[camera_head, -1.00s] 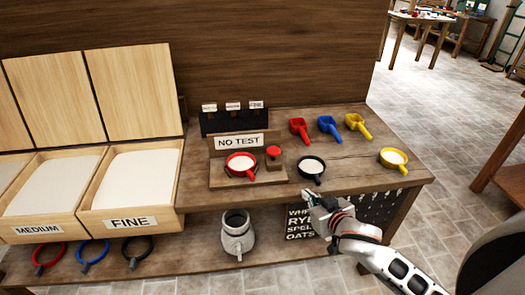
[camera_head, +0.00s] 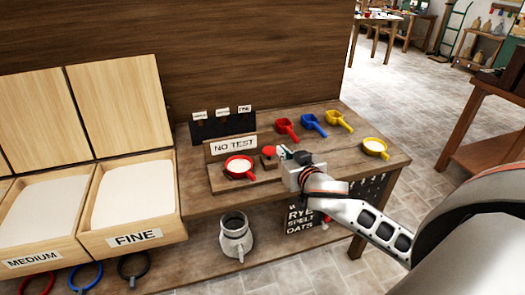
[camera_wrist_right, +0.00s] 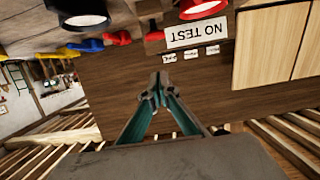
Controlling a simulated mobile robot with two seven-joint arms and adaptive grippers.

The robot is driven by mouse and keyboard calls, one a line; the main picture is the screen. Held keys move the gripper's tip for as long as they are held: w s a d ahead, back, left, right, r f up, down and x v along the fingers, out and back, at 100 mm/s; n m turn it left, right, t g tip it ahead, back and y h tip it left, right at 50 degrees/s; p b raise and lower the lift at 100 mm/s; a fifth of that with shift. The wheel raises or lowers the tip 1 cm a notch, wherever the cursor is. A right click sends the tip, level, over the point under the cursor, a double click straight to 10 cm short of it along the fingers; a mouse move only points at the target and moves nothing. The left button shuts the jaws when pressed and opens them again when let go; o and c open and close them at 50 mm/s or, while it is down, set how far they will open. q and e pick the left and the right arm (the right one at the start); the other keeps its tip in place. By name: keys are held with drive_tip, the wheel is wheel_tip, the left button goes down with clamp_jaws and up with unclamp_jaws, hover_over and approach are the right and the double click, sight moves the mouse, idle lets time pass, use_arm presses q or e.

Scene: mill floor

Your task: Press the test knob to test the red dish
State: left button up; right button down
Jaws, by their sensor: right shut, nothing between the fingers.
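The red dish (camera_head: 239,165) with white contents sits on the wooden test stand (camera_head: 228,182), below the "NO TEST" sign (camera_head: 233,145). The red test knob (camera_head: 268,151) stands just right of the dish. My right gripper (camera_head: 284,150) is shut and empty, close to the right of the knob in the head view; I cannot tell whether it touches. In the right wrist view, which is upside down, the shut fingertips (camera_wrist_right: 160,82) appear apart from the knob (camera_wrist_right: 153,34), and the red dish (camera_wrist_right: 203,8) is at the top edge. My left gripper is not in view.
A black dish (camera_wrist_right: 80,16) shows in the wrist view; my gripper hides it in the head view. Red (camera_head: 287,128), blue (camera_head: 314,124) and yellow (camera_head: 339,120) scoops lie behind. A yellow dish (camera_head: 375,147) is at right. Flour bins (camera_head: 130,240) stand at left.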

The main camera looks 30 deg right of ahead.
drive_tip(key=shift+w+r, duration=0.1)
drive_tip(key=shift+r, duration=0.25)
hover_over(269, 151)
drive_tip(key=s, duration=0.2)
wheel_tip(269, 151, down, 2)
drive_tip(key=f, duration=0.1)
drive_tip(key=f+b, duration=0.1)
drive_tip(key=f, duration=0.1)
drive_tip(key=shift+w+a, duration=0.1)
drive_tip(key=shift+w, duration=0.1)
drive_tip(key=shift+f, duration=0.75)
drive_tip(key=shift+a, duration=0.1)
